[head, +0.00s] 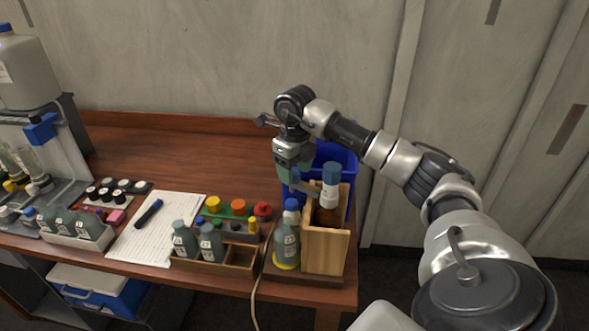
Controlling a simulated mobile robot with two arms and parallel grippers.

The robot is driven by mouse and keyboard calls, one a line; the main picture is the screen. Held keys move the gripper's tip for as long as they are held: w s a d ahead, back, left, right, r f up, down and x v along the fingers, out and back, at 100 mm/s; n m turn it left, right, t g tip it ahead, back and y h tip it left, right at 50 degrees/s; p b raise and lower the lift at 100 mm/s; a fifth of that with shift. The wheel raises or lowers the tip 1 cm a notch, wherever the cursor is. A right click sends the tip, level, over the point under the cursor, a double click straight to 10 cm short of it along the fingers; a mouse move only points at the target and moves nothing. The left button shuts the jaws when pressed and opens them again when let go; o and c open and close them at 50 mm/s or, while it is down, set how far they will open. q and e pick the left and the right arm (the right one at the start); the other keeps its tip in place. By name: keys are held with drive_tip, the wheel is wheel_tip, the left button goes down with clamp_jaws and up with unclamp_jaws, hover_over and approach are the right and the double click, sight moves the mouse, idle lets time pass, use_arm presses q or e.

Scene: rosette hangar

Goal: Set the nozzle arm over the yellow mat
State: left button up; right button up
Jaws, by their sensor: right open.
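A dispenser stand with a white tank (24,72) stands at the far left, cut by the picture edge. A blue block (41,129) sits on it below the tank, and may be the nozzle arm. A small yellow patch (14,185) shows among bottles on the stand's base; I cannot tell whether it is the mat. Yellow also shows under a grey-green bottle (287,246) at the table's right end. My right gripper (291,186) is open, pointing down above that bottle's blue cap, far right of the stand. My left gripper is out of view.
A wooden box (326,250) with a brown bottle (329,208) and a blue bin (343,160) are close to my right gripper. A bottle tray (212,272), paper sheet (150,236) and white rack (78,236) line the front. The table's back strip is clear.

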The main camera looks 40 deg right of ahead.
drive_tip(key=shift+f, duration=0.45)
drive_tip(key=shift+c, duration=0.3)
clamp_jaws()
